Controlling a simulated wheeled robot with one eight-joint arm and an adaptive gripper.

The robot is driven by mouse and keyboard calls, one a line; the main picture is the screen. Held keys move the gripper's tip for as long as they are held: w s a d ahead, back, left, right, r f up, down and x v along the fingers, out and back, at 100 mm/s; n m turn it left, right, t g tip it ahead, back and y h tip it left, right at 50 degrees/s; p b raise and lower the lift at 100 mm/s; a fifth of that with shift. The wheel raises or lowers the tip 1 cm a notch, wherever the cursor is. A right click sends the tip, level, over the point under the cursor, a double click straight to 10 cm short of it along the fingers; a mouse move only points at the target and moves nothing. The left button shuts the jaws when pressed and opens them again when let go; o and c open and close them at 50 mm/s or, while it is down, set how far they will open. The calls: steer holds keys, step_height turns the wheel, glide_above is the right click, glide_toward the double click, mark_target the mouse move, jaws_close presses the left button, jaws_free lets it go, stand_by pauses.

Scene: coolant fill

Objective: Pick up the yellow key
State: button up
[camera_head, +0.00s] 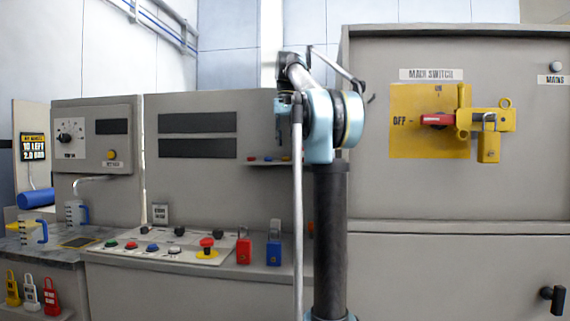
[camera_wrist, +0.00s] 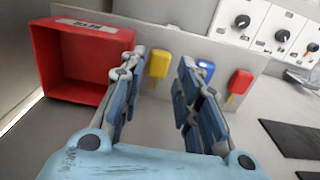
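The yellow key (camera_wrist: 159,64) shows in the wrist view, upright at the grey panel, its shaft pointing down. My gripper (camera_wrist: 161,59) is open, with one finger on either side of the key in the picture. Both fingers look apart from it, and nothing is held. How far the fingertips are from the key in depth is hard to tell. In the head view the yellow key (camera_head: 285,158) is a tiny spot on a small ledge, just left of my arm.
A blue key (camera_wrist: 205,70), partly behind the right finger, and a red key (camera_wrist: 239,84) stand to the right. An open red box (camera_wrist: 84,61) is close on the left. Black knobs (camera_wrist: 243,21) line the panel above. The main switch (camera_head: 437,120) is far right in the head view.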

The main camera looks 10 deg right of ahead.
mark_target(286, 159)
steer(key=shift+w+f, duration=0.1)
steer(key=shift+f, duration=2.7)
steer(key=shift+c, duration=0.2)
steer(key=c, duration=0.4)
